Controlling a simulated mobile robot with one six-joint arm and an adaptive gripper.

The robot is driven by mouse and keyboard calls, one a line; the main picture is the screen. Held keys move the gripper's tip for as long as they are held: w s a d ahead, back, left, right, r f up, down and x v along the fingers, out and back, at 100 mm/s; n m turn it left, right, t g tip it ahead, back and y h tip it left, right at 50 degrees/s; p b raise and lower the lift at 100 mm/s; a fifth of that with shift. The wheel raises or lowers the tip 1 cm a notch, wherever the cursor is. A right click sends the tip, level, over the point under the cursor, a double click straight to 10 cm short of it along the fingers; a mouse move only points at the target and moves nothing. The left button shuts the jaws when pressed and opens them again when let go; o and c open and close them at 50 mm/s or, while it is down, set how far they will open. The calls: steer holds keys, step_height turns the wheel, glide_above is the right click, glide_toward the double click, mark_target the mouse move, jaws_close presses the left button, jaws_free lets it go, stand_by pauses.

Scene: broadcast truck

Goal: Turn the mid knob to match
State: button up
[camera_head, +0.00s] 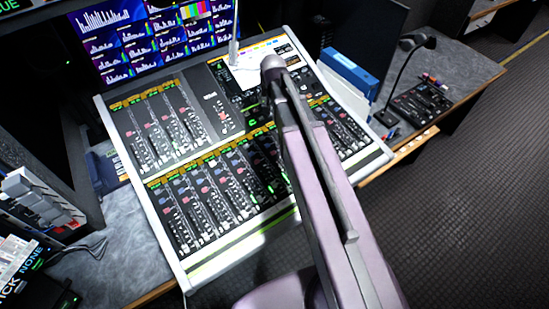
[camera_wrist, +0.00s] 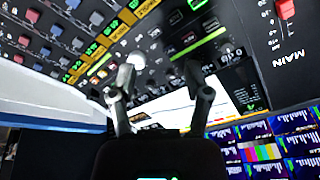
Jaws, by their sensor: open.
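A large mixing console (camera_head: 150,178) with faders, lit buttons and a small screen fills the middle of the head view. In the wrist view my gripper (camera_wrist: 160,82) is open, its two dark fingers spread above the upper part of the console panel. A pale round knob (camera_wrist: 137,60) shows near the left fingertip, and I cannot tell whether they touch. Small knobs lie between and beyond the fingers. I cannot tell for sure which is the mid knob, or read its pointer. In the head view my arm covers part of the console and hides my gripper.
Monitors (camera_head: 150,35) with level bars stand behind the console. A blue box (camera_head: 350,72), a gooseneck microphone (camera_head: 405,75) and a small black control panel (camera_head: 420,103) are on the right desk. Dark floor (camera_head: 470,200) lies open at the right.

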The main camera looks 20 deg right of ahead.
steer(key=s+a+f+n+g+b, duration=0.1)
steer(key=s+f+b, duration=0.1)
steer(key=s, duration=0.3)
steer(key=s+f+n+g+b, duration=0.1)
steer(key=s+f+b, duration=0.1)
steer(key=s, duration=0.3)
steer(key=s+a+f+n+b, duration=0.1)
steer(key=s+f+b, duration=0.2)
steer(key=s+f, duration=0.1)
steer(key=shift+s+a+f+g, duration=0.1)
steer(key=shift+s+a+g, duration=0.1)
steer(key=shift+s, duration=0.2)
steer(key=shift+s+a+g, duration=0.15)
steer(key=shift+s+g, duration=0.05)
steer(key=shift+s, duration=0.2)
steer(key=shift+s+a+f+n+b, duration=0.1)
steer(key=shift+s+f+n+b, duration=0.1)
steer(key=shift+s, duration=0.25)
steer(key=shift+s+f+n+b, duration=0.15)
steer(key=shift+s+n, duration=0.05)
steer(key=shift+s, duration=0.2)
steer(key=shift+s+g, duration=0.3)
steer(key=shift+s, duration=0.25)
steer(key=shift+w, duration=0.1)
stand_by(1.6)
steer(key=shift+c, duration=0.4)
